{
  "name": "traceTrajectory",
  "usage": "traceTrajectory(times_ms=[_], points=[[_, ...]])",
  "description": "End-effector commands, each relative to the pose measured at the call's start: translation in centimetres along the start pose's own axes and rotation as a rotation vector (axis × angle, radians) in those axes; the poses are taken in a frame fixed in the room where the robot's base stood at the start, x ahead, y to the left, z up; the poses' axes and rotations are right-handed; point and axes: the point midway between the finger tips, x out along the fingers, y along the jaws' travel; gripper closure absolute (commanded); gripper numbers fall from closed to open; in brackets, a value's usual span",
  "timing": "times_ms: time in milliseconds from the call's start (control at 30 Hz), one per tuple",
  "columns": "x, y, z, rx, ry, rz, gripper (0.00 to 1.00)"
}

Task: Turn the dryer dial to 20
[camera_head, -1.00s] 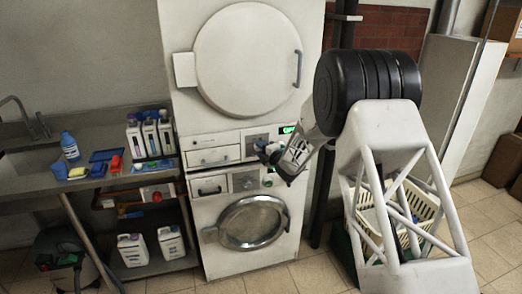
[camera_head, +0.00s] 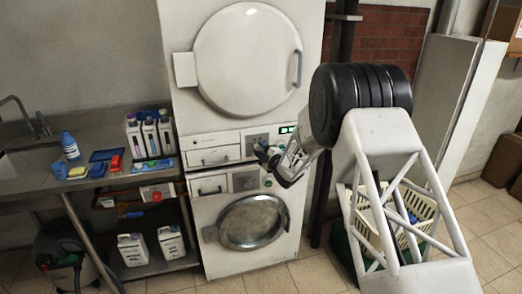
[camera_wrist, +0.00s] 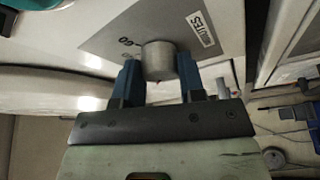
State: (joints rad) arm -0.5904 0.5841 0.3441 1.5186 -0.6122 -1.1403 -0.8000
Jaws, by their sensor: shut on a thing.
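The dryer (camera_head: 213,141) is the upper white machine, with a large round door. Its dial (camera_wrist: 158,57) is a silver-grey cylindrical knob in the wrist view, on a grey panel with a "MINUTES" label and a printed "60". My gripper (camera_wrist: 159,70) has its two blue fingers shut on the dial, one on each side. In the head view my gripper (camera_head: 261,148) is at the dryer's control panel and hides the dial there. The dial's pointer and the 20 mark cannot be made out.
The washer (camera_head: 250,223) stands below the dryer. A counter (camera_head: 110,183) with bottles is at left. A laundry basket (camera_head: 420,205) stands behind my arm at right.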

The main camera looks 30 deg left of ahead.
Motion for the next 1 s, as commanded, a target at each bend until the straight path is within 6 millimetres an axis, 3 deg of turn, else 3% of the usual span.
traceTrajectory(times_ms=[500,1000], points=[[0.03,-0.29,-0.09,0.307,0.000,0.127,0.87],[0.09,-0.21,-0.12,0.340,0.001,0.141,0.87]])
